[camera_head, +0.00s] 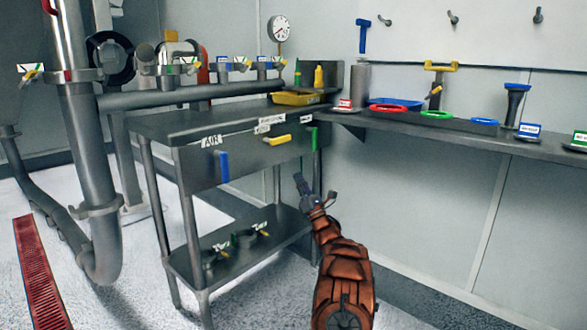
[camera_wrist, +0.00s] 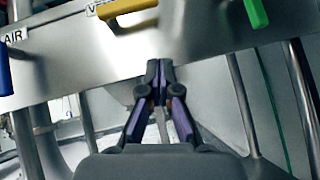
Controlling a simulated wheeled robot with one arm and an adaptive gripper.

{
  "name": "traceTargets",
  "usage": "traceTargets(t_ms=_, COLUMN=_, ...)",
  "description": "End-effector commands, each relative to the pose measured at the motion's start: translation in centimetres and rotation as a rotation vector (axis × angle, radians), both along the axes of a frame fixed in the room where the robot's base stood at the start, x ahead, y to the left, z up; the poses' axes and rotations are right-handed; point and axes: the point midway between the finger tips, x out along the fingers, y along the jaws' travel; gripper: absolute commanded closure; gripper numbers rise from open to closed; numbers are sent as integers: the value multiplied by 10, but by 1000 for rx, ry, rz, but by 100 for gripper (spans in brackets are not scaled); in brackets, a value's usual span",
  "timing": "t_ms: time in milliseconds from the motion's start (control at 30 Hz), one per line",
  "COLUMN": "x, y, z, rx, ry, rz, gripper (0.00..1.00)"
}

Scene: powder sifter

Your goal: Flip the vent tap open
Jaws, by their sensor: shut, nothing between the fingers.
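A steel panel (camera_head: 235,160) under the bench top carries three tap handles. The blue handle (camera_head: 223,166) hangs down by a label reading AIR. The yellow handle (camera_head: 277,140) lies roughly level; the wrist view shows a label starting with V beside it, the rest cut off. The green handle (camera_head: 314,138) hangs down at the panel's right end. I cannot read which label says vent. My gripper (camera_head: 298,180) is shut and empty, below and apart from the handles. In the wrist view its fingertips (camera_wrist: 160,68) point at the panel, below the yellow (camera_wrist: 125,8) and green (camera_wrist: 256,12) handles.
A lower shelf (camera_head: 270,250) with small labelled valves sits beneath the bench. A yellow tray (camera_head: 297,99) stands on top. A wall shelf (camera_head: 450,135) with tools and rings runs to the right. A large pipe (camera_head: 88,160) stands left. Floor in front is clear.

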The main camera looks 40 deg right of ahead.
Motion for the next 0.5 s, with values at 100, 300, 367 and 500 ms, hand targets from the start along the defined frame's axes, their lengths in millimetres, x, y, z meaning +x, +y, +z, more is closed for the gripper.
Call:
traceTargets(t_ms=100, x=-8, y=0, z=-7, rx=1, ry=2, rz=1, gripper=100)
traceTargets(t_ms=300, x=-13, y=0, z=-12, rx=-3, ry=-2, rz=1, gripper=100)
traceTargets(t_ms=367, x=-13, y=0, z=-12, rx=-3, ry=-2, rz=1, gripper=100)
traceTargets(t_ms=500, x=-13, y=0, z=-13, rx=-2, ry=-1, rz=0, gripper=100)
